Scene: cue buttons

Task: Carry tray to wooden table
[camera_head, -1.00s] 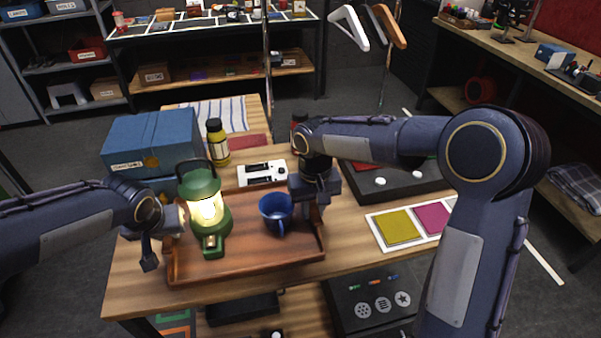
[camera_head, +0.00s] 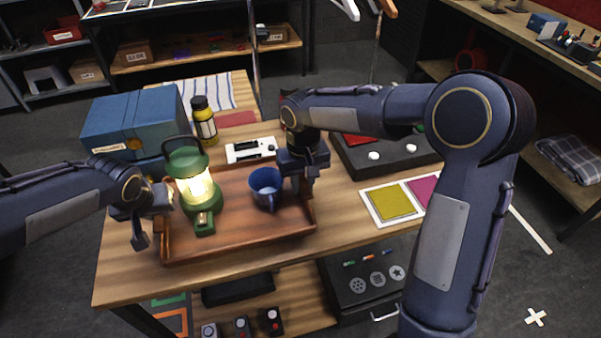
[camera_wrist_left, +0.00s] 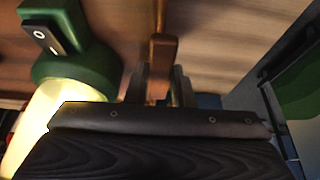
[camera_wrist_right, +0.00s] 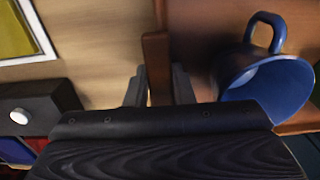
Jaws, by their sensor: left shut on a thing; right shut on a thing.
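The brown wooden tray (camera_head: 238,238) is over the front of a wood-topped workbench (camera_head: 122,272). I cannot tell whether it touches the top. A lit green lantern (camera_head: 188,170) stands upright on its left side, and a blue mug (camera_head: 264,184) on its right. My left gripper (camera_head: 163,200) is shut on the tray's left end, whose wall shows between the fingers in the left wrist view (camera_wrist_left: 161,62). My right gripper (camera_head: 303,185) is shut on the right end wall, which also shows in the right wrist view (camera_wrist_right: 157,65).
Behind the tray are a blue box (camera_head: 138,122), a yellow bottle (camera_head: 205,128) and a white device (camera_head: 250,149). To the right lie a dark button panel (camera_head: 400,153) and a yellow card (camera_head: 394,203). A wooden bench (camera_head: 562,85) runs along the right. Dark floor (camera_head: 545,255) is open at right.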

